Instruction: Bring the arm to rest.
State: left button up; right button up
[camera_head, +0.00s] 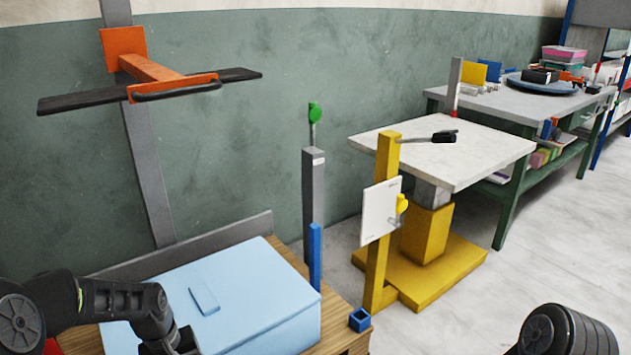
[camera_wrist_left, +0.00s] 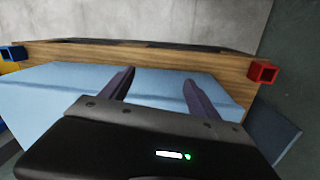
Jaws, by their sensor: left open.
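My left arm comes in from the lower left in the head view, and its gripper (camera_head: 180,342) is at the bottom edge beside the light blue foam block (camera_head: 255,300). In the left wrist view the two fingers of my left gripper (camera_wrist_left: 155,85) stand apart with nothing between them. The blue foam surface (camera_wrist_left: 60,95) lies beneath them; I cannot tell whether they touch it. Part of my right arm shows at the bottom right of the head view, but its gripper is out of view.
The foam lies on a wooden table (camera_head: 345,338) with a blue post (camera_head: 314,255) and a blue square socket (camera_head: 360,319) at its right. An orange bracket with a dark bar (camera_head: 240,74) hangs above.

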pick_arm(q)
jog(key=s+d+f+m+h, duration=0.1)
jog(key=s+d+f, duration=0.2)
jog(key=d+f, duration=0.35)
jog(key=s+d+f+m+h, duration=0.1)
jog(key=s+d+f, duration=0.2)
jog(key=d+f, duration=0.35)
jog(key=s+d+f+m+h, duration=0.15)
jog(key=s+d+f, duration=0.35)
jog(key=s+d, duration=0.65)
notch_tip(320, 180, up, 21)
jog(key=s+p, duration=0.2)
jog(key=p, duration=1.9)
jog(key=shift+f+m, duration=0.2)
jog(key=shift+m, duration=0.15)
